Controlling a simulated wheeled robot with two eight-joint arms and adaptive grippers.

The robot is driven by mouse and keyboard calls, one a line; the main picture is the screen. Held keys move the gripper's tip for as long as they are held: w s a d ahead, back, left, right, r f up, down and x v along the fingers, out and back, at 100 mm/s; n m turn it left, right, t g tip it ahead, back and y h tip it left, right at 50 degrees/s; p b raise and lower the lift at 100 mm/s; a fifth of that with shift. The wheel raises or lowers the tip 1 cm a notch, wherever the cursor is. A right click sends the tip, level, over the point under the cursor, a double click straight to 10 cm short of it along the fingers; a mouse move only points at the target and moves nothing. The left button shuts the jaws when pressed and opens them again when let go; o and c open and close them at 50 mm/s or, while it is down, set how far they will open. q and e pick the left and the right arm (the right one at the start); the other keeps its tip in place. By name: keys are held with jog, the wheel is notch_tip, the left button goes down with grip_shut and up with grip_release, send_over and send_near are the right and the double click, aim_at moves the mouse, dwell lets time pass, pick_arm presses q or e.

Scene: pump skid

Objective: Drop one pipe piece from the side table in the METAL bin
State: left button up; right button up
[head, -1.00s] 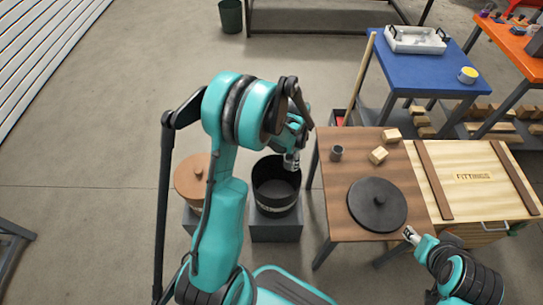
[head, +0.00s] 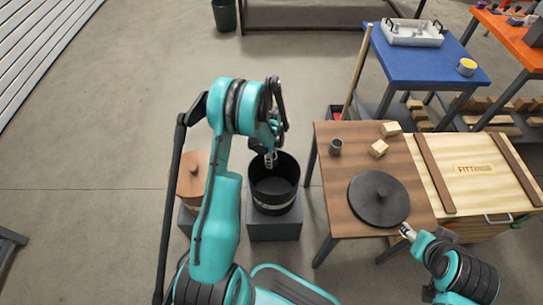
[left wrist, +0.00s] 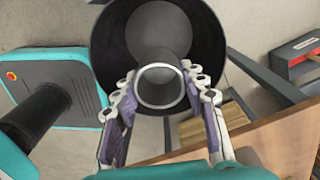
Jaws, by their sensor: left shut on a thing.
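My left gripper (head: 271,158) is over the open black bin (head: 274,205), whose lower side carries a pale label too small to read. In the left wrist view the left gripper (left wrist: 163,105) is shut on a grey pipe piece (left wrist: 160,104), with the dark bin (left wrist: 105,50) beneath it. Another pipe piece (head: 336,147) stands on the brown side table (head: 330,200). My right gripper (head: 407,231) is at the table's front right edge, by a black round lid (head: 379,199); its fingers are too small to judge.
A blue table (head: 400,62) stands behind.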

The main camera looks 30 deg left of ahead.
pick_arm(q)
jog(key=shift+f, duration=0.6)
jog(key=o, duration=1.3)
jog(key=shift+o, duration=0.2)
notch_tip(320, 180, up, 12)
